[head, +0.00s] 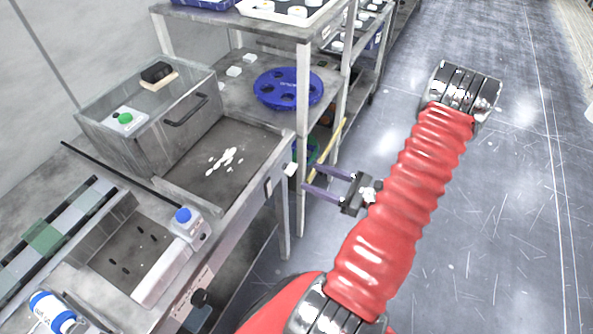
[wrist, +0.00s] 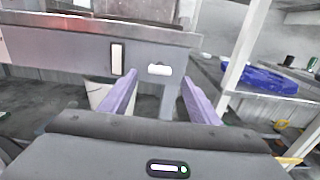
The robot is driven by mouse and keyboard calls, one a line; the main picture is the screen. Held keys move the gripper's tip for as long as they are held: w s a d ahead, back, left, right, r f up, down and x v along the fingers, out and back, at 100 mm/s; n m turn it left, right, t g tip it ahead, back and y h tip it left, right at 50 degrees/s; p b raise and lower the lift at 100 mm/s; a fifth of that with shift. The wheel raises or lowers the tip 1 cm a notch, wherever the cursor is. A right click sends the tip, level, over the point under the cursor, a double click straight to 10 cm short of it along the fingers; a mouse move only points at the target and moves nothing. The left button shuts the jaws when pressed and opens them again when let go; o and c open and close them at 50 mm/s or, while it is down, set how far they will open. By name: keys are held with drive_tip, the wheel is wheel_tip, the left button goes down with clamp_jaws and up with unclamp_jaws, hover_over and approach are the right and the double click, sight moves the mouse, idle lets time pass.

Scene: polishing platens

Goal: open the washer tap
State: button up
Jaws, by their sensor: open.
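On the front face of the grey washer bench (head: 235,215) a small white block-like piece (head: 290,169) sticks out near the right corner. I take it for the tap, though its shape is too small to be sure. It also shows in the wrist view as a white piece (wrist: 160,69), between and beyond my fingertips. My gripper (head: 308,177) is open and empty, with its two purple fingers pointing at the bench front. In the wrist view my gripper (wrist: 159,82) has the white piece near the middle of its gap. No contact shows.
A pale upright plate (head: 268,187) sits on the bench front left of the white piece. A shelf post (head: 303,130) stands close by my fingers. A blue round holder (head: 288,89) lies on the shelf. A black knob (head: 199,297) is farther left. The floor at right is open.

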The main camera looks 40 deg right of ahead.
sight(295, 169)
drive_tip(key=shift+x, duration=3.45)
drive_tip(key=shift+c, duration=0.2)
